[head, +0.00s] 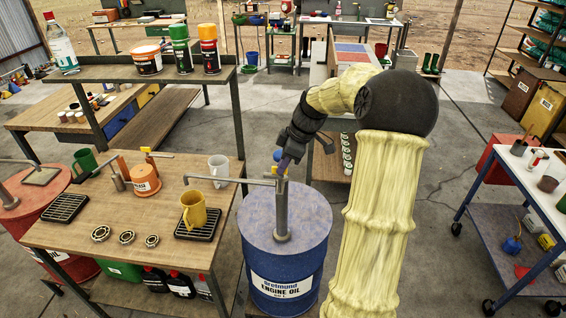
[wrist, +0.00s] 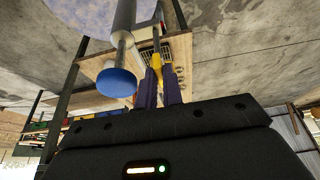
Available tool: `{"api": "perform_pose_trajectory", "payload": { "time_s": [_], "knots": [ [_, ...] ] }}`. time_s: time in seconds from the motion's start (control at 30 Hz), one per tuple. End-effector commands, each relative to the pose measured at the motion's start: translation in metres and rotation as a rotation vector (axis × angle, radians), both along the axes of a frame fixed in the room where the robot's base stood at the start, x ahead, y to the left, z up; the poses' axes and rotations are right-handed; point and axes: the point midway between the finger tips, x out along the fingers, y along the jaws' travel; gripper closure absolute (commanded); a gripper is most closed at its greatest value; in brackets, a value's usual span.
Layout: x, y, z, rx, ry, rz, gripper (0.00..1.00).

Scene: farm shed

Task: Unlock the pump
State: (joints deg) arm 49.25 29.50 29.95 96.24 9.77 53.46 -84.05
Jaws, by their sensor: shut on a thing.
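The pump stands on the blue engine oil drum (head: 290,245). Its grey post (head: 281,210) is upright and its spout (head: 228,181) reaches left over the bench. A blue knob (head: 277,156) tops the pump; in the wrist view the knob (wrist: 117,82) sits on a thin rod out of the grey post (wrist: 123,20). My gripper (head: 281,167) is at the pump head, just beside the knob.
The bench (head: 150,215) left of the drum holds a yellow mug (head: 193,212) on a black drip grate, a white mug (head: 218,170), an orange grease pot (head: 144,180) and bearing rings. A cart (head: 520,235) stands at right. Open concrete floor lies between my arm and the cart.

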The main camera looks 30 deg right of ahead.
Motion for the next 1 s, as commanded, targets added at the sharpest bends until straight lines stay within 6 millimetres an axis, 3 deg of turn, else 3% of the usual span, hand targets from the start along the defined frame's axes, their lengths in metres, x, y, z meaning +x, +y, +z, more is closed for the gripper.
{"api": "perform_pose_trajectory", "payload": {
  "time_s": [0.5, 0.53, 0.63, 1.0],
  "knots": [
    [0.0014, -0.0013, 0.0017, -0.005, -0.005, 0.026, 1.0],
    [0.0014, -0.0013, 0.0017, -0.005, -0.005, 0.026, 0.88],
    [0.0012, -0.001, 0.0014, -0.004, -0.004, 0.027, 0.7],
    [0.0, -0.0019, 0.0036, -0.003, -0.002, 0.026, 0.7]
  ]
}}
